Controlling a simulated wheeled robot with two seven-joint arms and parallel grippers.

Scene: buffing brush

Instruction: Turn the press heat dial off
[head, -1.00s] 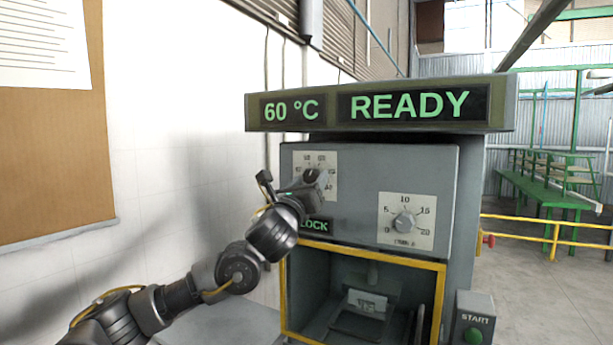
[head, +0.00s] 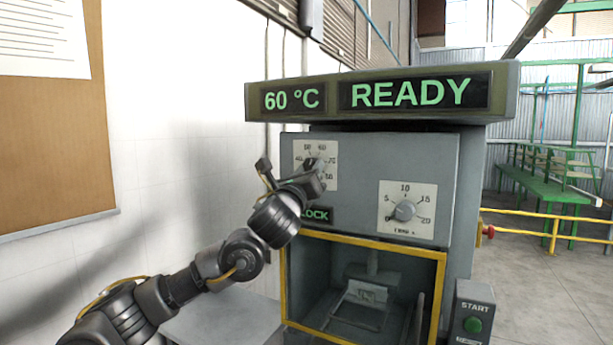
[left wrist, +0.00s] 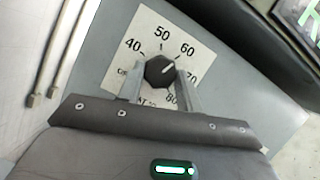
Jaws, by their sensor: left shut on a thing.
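The heat dial is a dark faceted knob (left wrist: 160,70) on a white plate (left wrist: 146,35) at the upper left of the grey press panel. In the left wrist view its light pointer mark aims toward 60. My left gripper (left wrist: 161,80) has one finger on each side of the knob and is shut on it. In the head view the gripper (head: 318,173) partly covers the dial plate (head: 302,150). The press display (head: 380,95) above reads 60 °C and READY. My right gripper is not in view.
A second dial (head: 404,210) with a 0-20 scale sits lower right on the panel. The yellow-framed press opening (head: 365,290) is underneath, with a green START button (head: 473,325) at right. A white wall stands left.

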